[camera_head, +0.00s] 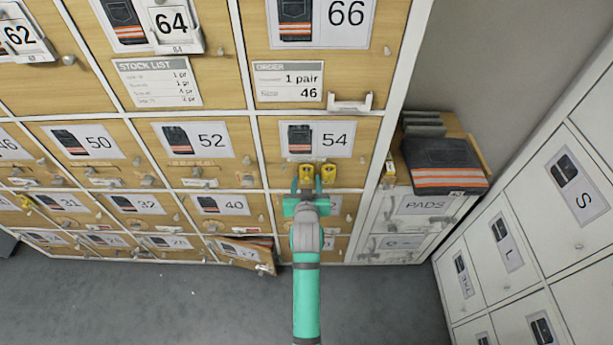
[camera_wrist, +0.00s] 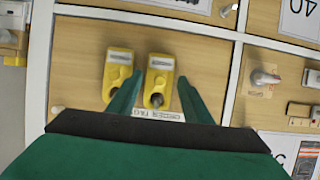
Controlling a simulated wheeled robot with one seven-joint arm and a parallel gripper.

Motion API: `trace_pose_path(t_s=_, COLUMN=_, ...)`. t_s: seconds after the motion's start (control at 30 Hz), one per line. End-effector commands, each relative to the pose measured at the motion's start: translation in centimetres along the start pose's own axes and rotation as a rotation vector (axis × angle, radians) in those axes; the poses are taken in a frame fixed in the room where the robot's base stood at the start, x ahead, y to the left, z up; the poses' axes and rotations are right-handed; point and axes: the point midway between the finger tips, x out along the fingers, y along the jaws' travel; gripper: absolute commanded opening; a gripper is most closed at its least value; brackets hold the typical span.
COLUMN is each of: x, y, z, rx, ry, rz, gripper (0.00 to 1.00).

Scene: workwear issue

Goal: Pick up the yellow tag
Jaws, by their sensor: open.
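Two yellow tags hang side by side on the wooden locker front below number 54. In the head view they are the left yellow tag (camera_head: 306,172) and the right yellow tag (camera_head: 328,171). The wrist view looks inverted; there, one yellow tag (camera_wrist: 159,74) shows between my fingers and the other yellow tag (camera_wrist: 117,68) lies outside them to the left. My gripper (camera_head: 307,182) is open just in front of the left tag in the head view, its green fingers either side of it. Whether they touch it I cannot tell.
Lockers with knobs and number cards fill the wall. One low locker door (camera_head: 243,252) stands ajar left of my arm. Folded dark trousers with orange stripes (camera_head: 441,165) lie on the white cabinet at right. White lockers (camera_head: 540,230) stand far right. The grey floor (camera_head: 180,305) is clear.

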Motion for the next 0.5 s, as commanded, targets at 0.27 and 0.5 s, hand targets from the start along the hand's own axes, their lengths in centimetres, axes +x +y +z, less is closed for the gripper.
trace_pose_path(t_s=0.27, x=0.91, y=0.01, z=0.01, rx=0.000, ry=0.000, rz=0.000, gripper=0.45)
trace_pose_path(t_s=0.5, x=0.88, y=0.01, z=0.02, rx=0.000, ry=0.000, rz=0.000, gripper=0.14)
